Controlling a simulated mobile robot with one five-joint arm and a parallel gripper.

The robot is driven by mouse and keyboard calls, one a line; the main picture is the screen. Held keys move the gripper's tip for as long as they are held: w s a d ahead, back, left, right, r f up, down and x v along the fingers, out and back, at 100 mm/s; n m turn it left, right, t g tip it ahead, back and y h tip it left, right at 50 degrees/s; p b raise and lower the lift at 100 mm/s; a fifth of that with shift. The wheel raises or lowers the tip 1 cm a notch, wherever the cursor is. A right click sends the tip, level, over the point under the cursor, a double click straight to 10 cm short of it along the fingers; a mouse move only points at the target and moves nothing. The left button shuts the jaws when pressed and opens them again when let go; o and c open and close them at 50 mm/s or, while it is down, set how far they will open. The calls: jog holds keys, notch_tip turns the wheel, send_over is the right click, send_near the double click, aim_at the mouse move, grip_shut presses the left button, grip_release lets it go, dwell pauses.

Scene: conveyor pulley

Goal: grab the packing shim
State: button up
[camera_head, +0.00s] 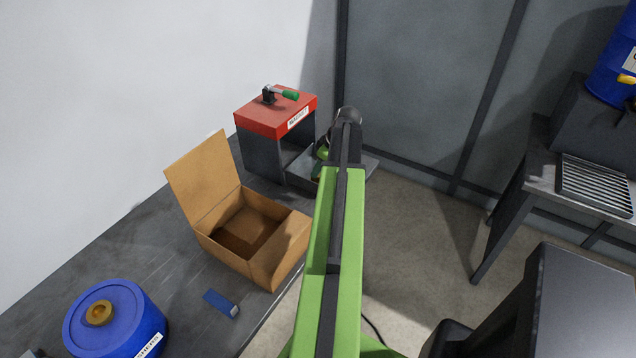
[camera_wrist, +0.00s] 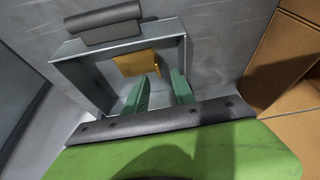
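A small flat yellow-brown piece (camera_wrist: 132,64), which looks like the packing shim, lies in a grey open-topped tray (camera_wrist: 90,70) in the wrist view. My gripper (camera_wrist: 160,76) reaches over the tray's near side. Its two green fingers are apart with nothing held between them. The piece is just beyond the fingertips and to their left; I cannot tell if they touch. In the head view my gripper (camera_head: 322,153) is partly hidden behind my arm at the tray (camera_head: 300,177), and the piece is not visible.
A red-topped machine (camera_head: 275,115) stands behind the tray. An open cardboard box (camera_head: 282,262), a blue piece (camera_head: 221,303) and a blue drum (camera_head: 125,315) are on the dark table (camera_head: 165,250). Open floor (camera_head: 420,230) lies to the right.

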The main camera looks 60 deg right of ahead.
jog(key=b+x, duration=0.1)
jog(key=x, duration=0.1)
jog(key=b+x, duration=0.1)
jog(key=x, duration=0.1)
jog(key=shift+s+d+f+b, duration=0.1)
jog(key=shift+s+d+b, duration=0.05)
jog(key=shift+s+b, duration=0.15)
grip_shut()
dwell(1.0)
